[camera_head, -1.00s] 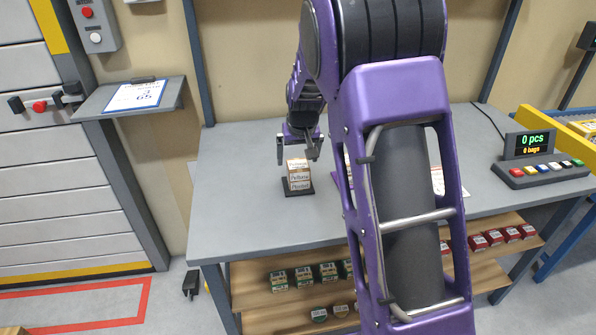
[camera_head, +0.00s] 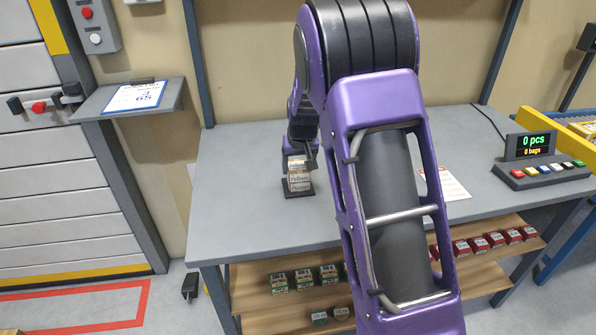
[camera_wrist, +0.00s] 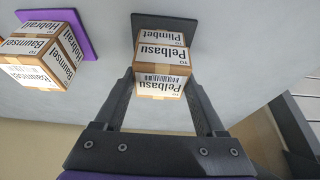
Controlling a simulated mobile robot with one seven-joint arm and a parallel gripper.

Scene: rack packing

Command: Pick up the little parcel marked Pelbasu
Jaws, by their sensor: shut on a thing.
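A small brown parcel with white labels marked Pelbasu (camera_wrist: 162,58) sits on top of another parcel marked Plimbet (camera_wrist: 162,38). Both form a stack on a black square pad (camera_wrist: 185,25). In the head view the Pelbasu parcel (camera_head: 300,180) is above the Plimbet one (camera_head: 300,189), on the bench. My gripper (camera_wrist: 160,80) has a finger on each side of the Pelbasu parcel and is shut on it. In the head view my gripper (camera_head: 301,160) is at the stack's top, partly hidden by my arm.
The grey bench (camera_head: 240,200) is clear left of the stack. A button console (camera_head: 545,170) stands at the right. Small boxes line the shelf below.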

